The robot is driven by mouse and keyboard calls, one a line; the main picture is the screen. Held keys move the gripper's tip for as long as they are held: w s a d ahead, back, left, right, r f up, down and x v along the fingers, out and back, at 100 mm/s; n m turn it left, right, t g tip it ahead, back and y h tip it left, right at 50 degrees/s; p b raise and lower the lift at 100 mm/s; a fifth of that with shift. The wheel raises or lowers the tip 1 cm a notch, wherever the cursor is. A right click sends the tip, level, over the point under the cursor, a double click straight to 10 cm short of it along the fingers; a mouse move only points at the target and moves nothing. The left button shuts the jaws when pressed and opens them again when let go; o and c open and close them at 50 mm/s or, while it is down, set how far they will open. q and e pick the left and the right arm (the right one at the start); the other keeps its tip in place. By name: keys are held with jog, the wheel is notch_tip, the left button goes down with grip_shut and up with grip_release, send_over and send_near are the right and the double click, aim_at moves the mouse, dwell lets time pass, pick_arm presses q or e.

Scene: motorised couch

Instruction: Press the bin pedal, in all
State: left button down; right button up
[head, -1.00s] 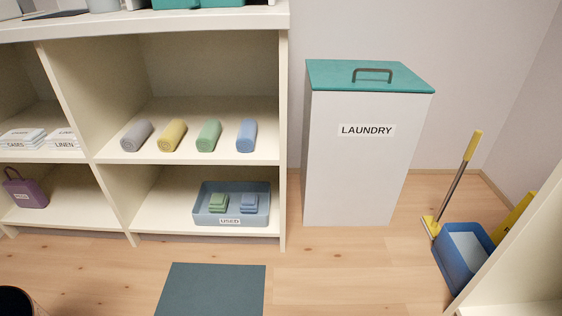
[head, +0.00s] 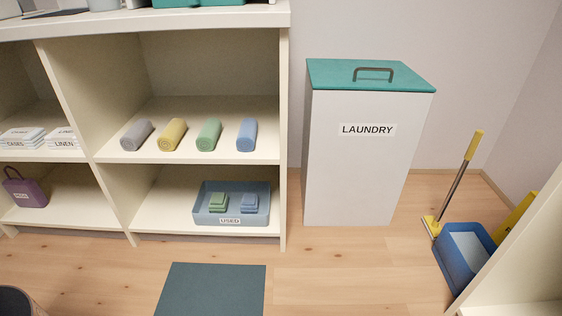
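No pedal shows in the head view. A tall white laundry box (head: 355,175) with a teal lid (head: 345,76) and a dark handle stands against the back wall; its lid is down. At the bottom left corner a dark round thing (head: 14,302) is cut off by the picture edge. It may be a bin; I cannot tell. Neither of my grippers is in view.
A cream shelf unit (head: 283,190) on the left holds rolled towels (head: 172,134) and a blue tray marked USED (head: 265,205). A dark mat (head: 212,290) lies on the floor. A blue tub (head: 450,260) and mop (head: 459,180) stand at the right. Floor before the laundry box is clear.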

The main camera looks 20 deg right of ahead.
pick_arm(q)
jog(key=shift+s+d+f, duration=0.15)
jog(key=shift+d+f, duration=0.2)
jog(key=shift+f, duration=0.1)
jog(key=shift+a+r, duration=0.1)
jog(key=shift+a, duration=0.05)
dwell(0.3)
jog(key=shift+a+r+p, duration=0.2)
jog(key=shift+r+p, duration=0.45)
jog(key=shift+p, duration=0.3)
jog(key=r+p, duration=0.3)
jog(key=p, duration=0.1)
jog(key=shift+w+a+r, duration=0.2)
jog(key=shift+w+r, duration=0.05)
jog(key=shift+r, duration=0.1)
